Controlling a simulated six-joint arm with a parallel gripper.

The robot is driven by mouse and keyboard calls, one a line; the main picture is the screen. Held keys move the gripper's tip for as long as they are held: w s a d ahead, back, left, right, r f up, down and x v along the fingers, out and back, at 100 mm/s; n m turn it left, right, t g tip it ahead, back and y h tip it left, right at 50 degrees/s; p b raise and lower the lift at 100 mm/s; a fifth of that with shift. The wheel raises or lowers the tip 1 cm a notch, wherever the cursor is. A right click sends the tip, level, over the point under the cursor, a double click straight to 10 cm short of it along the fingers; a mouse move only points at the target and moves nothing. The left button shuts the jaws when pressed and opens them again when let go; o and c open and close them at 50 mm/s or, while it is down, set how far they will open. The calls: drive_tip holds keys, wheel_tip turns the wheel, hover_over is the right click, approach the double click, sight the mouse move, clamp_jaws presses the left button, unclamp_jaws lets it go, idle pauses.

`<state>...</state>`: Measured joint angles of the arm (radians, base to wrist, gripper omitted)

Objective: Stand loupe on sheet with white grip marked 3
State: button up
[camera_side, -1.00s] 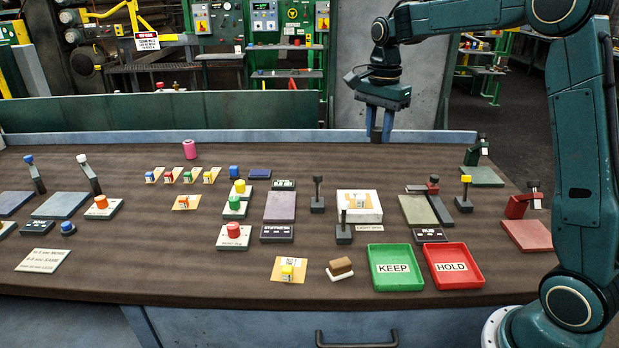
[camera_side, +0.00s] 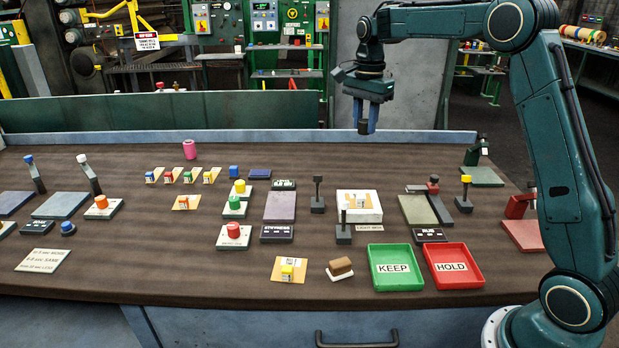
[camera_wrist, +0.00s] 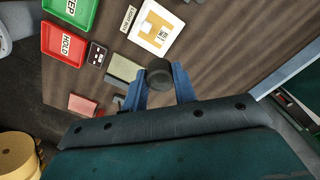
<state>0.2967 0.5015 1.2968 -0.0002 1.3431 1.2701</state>
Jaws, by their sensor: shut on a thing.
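My gripper (camera_side: 367,127) is raised over the back of the bench, behind the light box (camera_side: 372,215). Its blue fingers (camera_wrist: 160,88) are shut on a dark round piece, seemingly the loupe (camera_wrist: 159,74), clear of the bench. A tan sheet (camera_wrist: 143,38) with a white grip (camera_wrist: 156,33) lies on the white light box in the wrist view. It also shows in the side view, where the white grip (camera_side: 360,199) stands upright. The mark on the grip is too small to read surely.
A green KEEP tray (camera_side: 396,287) and red HOLD tray (camera_side: 455,285) stand at the front. Several sheets with coloured grips (camera_side: 188,175) lie at the left. The bench behind the light box is clear.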

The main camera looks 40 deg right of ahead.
wheel_tip(320, 180, down, 18)
drive_tip(key=shift+f, duration=0.25)
idle(0.7)
drive_tip(key=shift+f, duration=0.15)
drive_tip(key=o, duration=0.9)
drive_tip(key=shift+o, duration=0.2)
wheel_tip(320, 180, up, 12)
drive_tip(key=shift+r, duration=0.2)
idle(0.5)
